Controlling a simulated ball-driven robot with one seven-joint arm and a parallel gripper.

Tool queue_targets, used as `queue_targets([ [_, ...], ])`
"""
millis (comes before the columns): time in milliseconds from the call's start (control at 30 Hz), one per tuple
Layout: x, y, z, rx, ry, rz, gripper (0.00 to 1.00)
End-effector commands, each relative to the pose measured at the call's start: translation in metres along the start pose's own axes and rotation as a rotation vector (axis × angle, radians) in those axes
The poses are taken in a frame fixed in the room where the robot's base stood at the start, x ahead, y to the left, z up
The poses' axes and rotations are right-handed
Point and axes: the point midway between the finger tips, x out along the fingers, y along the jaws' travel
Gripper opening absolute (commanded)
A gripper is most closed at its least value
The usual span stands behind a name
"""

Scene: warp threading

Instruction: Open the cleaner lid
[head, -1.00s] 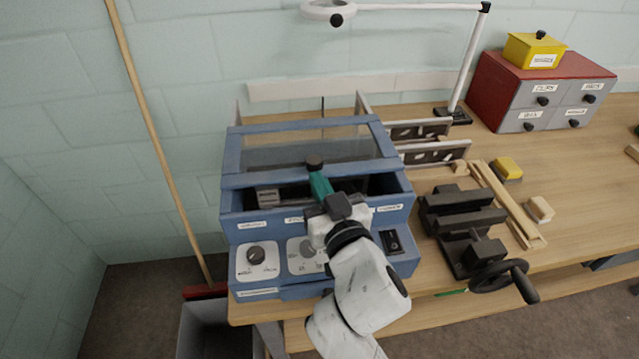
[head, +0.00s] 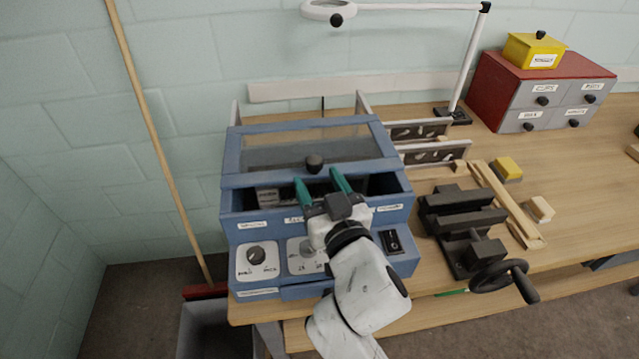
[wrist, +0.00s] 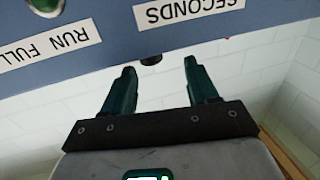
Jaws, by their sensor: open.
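The cleaner (head: 232,200) is a blue box on the bench with a blue-framed lid (head: 228,181) holding a clear window. A black round knob (head: 314,163) sits on the lid's front bar. A dark gap with parts inside shows between that bar and the front panel. My gripper (head: 320,180) is open, its two green fingers spread in front of the knob; the knob appears just beyond the tips, not gripped. In the wrist view my gripper (wrist: 160,70) is open and empty, below a blue labelled panel (wrist: 120,50). A small dark piece shows near the fingertips.
A black vise (head: 465,225) stands right of the cleaner. Slotted metal frames (head: 430,152) stand behind it, with a lamp (head: 463,70) and a red drawer cabinet (head: 510,85) further back. A broom handle (head: 160,140) leans on the wall at left.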

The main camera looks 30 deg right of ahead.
Motion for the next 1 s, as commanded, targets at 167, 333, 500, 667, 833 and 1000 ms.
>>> queue_targets([
  [167, -0.001, 0.0, 0.0, 0.0, 0.0, 0.0, 0.59],
  [333, -0.016, -0.001, 0.002, 0.002, -0.001, -0.001, 0.59],
  [500, -0.048, -0.001, 0.004, 0.002, -0.002, -0.001, 0.59],
  [667, -0.077, 0.0, 0.004, 0.001, -0.002, -0.001, 0.59],
  [833, -0.099, 0.0, 0.003, 0.001, -0.001, -0.001, 0.59],
  [1000, -0.107, 0.0, 0.001, -0.001, 0.0, 0.0, 0.59],
])
